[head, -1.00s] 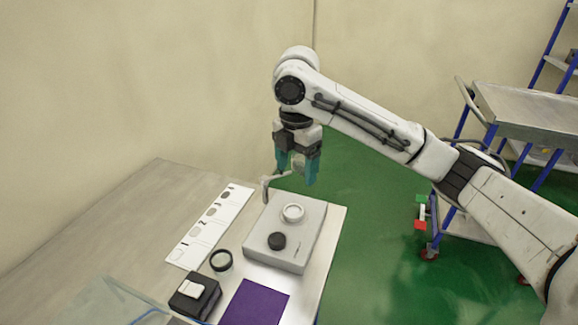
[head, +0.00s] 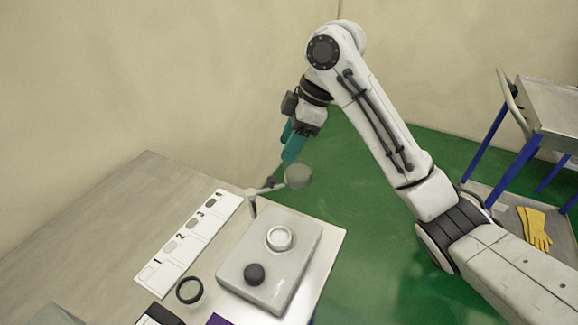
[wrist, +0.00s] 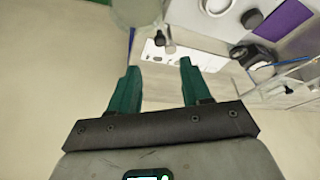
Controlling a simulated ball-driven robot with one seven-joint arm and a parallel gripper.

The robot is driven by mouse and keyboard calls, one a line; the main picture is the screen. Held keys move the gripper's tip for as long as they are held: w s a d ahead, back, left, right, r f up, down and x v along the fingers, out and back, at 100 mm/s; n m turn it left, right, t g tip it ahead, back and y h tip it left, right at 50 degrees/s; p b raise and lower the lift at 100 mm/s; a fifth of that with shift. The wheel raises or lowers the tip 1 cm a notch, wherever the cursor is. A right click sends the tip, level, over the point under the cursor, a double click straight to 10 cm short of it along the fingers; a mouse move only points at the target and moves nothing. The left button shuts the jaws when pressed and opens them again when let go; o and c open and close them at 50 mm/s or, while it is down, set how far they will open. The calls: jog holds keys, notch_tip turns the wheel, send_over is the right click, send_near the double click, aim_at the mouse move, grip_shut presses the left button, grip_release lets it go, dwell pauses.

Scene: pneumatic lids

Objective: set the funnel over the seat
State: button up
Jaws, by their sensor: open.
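The funnel (head: 298,176) is a grey, see-through cup on a thin swing arm, held by a post (head: 252,203) at the back edge of a grey box (head: 300,262). It hangs off the box's back right side, away from the seat (head: 279,238), a pale ring on the box top. In the wrist view the funnel (wrist: 135,12) is at the top, partly cut off. My gripper (head: 288,146) is open, behind and above the swing arm. In the wrist view its teal fingers (wrist: 159,64) are apart with nothing held between them.
A black knob (head: 254,273) stands on the box in front of the seat. Left are a numbered white strip (head: 190,243) and a black ring (head: 190,290). A purple mat (wrist: 292,16) and clear bin (wrist: 288,84) show in the wrist view. The left of the table is bare.

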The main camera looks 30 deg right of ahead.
aim_at(272, 178)
jog(key=b+x, duration=0.1)
jog(key=x, duration=0.8)
jog(key=shift+f, duration=0.25)
jog(key=shift+c, duration=0.5)
grip_shut()
